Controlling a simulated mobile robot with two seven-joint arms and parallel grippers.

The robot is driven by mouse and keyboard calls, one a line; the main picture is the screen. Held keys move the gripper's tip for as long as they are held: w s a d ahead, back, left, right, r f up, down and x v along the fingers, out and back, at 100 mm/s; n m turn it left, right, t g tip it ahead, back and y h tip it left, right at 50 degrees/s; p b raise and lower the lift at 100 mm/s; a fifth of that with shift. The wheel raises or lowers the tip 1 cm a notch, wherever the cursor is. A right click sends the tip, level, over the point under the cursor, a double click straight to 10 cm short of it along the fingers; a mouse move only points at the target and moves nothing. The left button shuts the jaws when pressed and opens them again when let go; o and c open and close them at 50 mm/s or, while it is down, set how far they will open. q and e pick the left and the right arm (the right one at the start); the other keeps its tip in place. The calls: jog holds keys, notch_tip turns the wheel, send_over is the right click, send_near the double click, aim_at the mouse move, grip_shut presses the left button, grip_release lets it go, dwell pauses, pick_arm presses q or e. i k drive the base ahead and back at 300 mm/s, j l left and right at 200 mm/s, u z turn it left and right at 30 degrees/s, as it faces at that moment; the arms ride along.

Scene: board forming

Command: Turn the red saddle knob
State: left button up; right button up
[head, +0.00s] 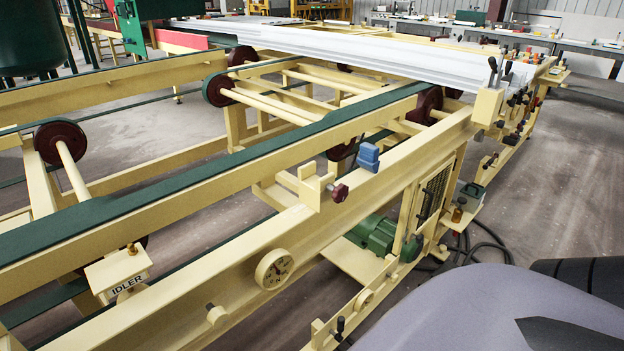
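A small dark red knob (339,193) shows near the middle of the head view. It sits at the right end of a cream saddle bracket (308,187) on the side of the long cream rail. A blue block-shaped part (368,158) is just above and right of the knob. Neither of my grippers can be seen in the head view, so nothing is seen touching the knob.
The cream frame carries green belts (250,160) on dark red pulleys (60,143). A round dial (274,269), an "IDLER" box (118,271) and a green motor (382,238) are nearby. Long white boards (350,50) lie behind. Open floor (560,180) is on the right.

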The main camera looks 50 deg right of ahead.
aim_at(341, 192)
jog(key=l+u, duration=0.35)
jog(key=l, duration=0.15)
jog(key=k+l+u, duration=0.15)
jog(key=l+u, duration=0.15)
jog(key=l, duration=0.15)
jog(key=k+l+u, duration=0.1)
jog(key=l+u, duration=0.25)
jog(key=k+l+u, duration=0.15)
jog(key=l, duration=0.25)
jog(key=k+l+u, duration=0.15)
jog(key=l, duration=0.25)
jog(key=k+l, duration=0.25)
jog(key=l, duration=0.2)
jog(key=k+l+u, duration=0.1)
jog(key=k+l, duration=0.2)
jog(key=l, duration=0.15)
jog(key=k+l, duration=0.3)
jog(key=l+u, duration=0.05)
jog(key=l, duration=0.1)
